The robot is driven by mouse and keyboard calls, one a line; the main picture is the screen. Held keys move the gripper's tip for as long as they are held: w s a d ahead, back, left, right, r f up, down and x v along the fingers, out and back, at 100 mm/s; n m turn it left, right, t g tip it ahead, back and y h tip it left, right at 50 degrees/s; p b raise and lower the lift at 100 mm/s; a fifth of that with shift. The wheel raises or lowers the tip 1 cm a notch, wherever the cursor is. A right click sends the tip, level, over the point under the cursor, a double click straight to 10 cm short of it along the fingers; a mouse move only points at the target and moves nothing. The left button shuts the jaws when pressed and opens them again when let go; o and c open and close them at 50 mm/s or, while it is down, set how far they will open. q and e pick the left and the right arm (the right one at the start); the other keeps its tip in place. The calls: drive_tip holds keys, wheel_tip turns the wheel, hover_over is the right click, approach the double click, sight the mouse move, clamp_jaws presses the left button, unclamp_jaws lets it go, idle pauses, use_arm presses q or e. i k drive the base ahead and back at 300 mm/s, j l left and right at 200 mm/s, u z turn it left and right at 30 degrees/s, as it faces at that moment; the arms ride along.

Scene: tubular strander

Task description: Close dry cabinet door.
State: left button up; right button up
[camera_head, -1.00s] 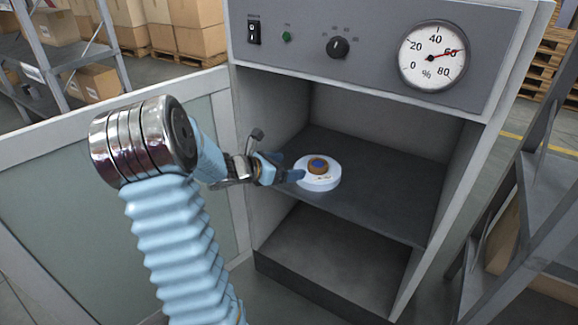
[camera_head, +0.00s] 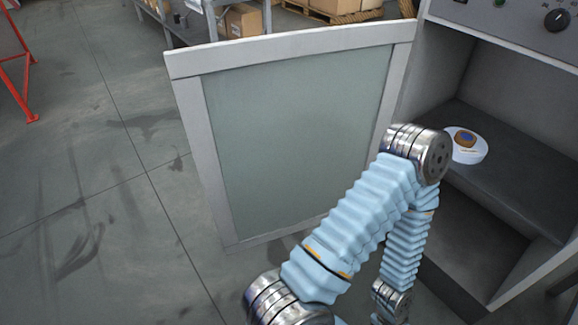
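The dry cabinet door (camera_head: 295,130) stands wide open to the left of the dry cabinet (camera_head: 520,205). It has a light grey frame and a greenish glass panel. The cabinet's front is open, and a white round spool (camera_head: 470,150) with a brown and blue centre sits on its upper shelf. One of my arms, in a pale blue sleeve, is bent in front of the cabinet opening and the door's hinge side. Neither of my grippers shows in this view.
The concrete floor left of the door is clear. A red metal stand (camera_head: 15,65) is at the far left. Behind the door are a grey shelf rack (camera_head: 190,28) with cardboard boxes (camera_head: 243,20) and a wooden pallet (camera_head: 330,12).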

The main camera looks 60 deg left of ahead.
sight(185, 67)
drive_tip(key=k+j+u, duration=0.45)
drive_tip(key=j, duration=0.2)
drive_tip(key=k+j+u, duration=0.25)
drive_tip(key=k+j+z, duration=0.1)
drive_tip(key=j+z, duration=0.15)
drive_tip(key=j, duration=1)
drive_tip(key=j+z, duration=0.2)
drive_tip(key=j, duration=0.25)
drive_tip(key=j+z, duration=0.15)
drive_tip(key=j, duration=0.3)
drive_tip(key=k+j+z, duration=0.2)
drive_tip(key=j, duration=0.2)
drive_tip(key=j+z, duration=0.15)
drive_tip(key=j, duration=0.3)
drive_tip(key=k+j+z, duration=0.2)
drive_tip(key=j, duration=0.2)
drive_tip(key=k+j+z, duration=0.15)
drive_tip(key=j, duration=0.25)
drive_tip(key=j+u, duration=0.1)
drive_tip(key=u, duration=0.3)
drive_tip(key=k+j+u, duration=0.1)
drive_tip(key=u, duration=0.3)
